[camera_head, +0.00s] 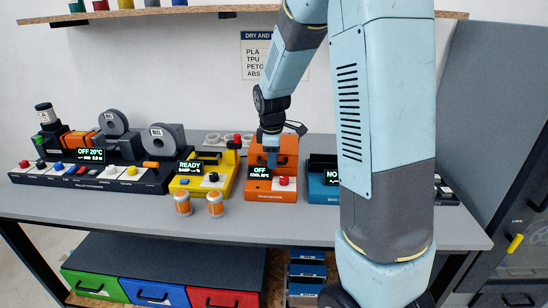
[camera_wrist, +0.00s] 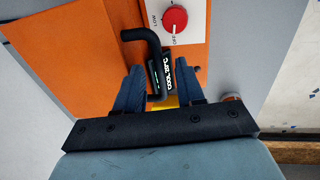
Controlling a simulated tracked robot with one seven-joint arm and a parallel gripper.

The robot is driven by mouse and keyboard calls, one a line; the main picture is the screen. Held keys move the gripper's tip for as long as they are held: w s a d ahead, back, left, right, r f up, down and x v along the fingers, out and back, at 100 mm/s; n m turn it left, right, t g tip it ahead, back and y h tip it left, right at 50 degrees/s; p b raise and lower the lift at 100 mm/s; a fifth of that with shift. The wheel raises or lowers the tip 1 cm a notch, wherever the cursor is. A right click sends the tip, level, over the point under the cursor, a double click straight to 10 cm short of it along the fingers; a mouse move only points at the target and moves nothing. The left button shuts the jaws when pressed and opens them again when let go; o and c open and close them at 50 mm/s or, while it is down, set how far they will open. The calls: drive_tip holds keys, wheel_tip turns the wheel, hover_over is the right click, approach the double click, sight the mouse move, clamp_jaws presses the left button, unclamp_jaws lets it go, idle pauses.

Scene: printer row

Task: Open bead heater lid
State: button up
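The bead heater (camera_head: 257,186) is an orange unit in the middle of the bench. Its screen reads OFF, COOL 20°C, and a red knob (camera_head: 283,181) sits beside the screen. Its orange lid (camera_head: 289,147) looks shut and carries a black handle. My gripper (camera_head: 270,155) points down at the heater. In the wrist view my gripper (camera_wrist: 160,88) is open, its two blue fingers apart. The black bent handle (camera_wrist: 152,60) reaches between the fingers, over the orange lid (camera_wrist: 75,70). The left finger is close to the handle; whether they touch is unclear.
A yellow unit (camera_head: 187,184) reading READY stands left of the heater and a blue unit (camera_head: 320,190) stands right, partly behind my arm. Two orange-and-white jars (camera_head: 183,203) stand in front of the yellow unit. The front bench strip (camera_head: 270,225) is clear.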

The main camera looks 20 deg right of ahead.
drive_tip(key=shift+c, duration=0.5)
clamp_jaws()
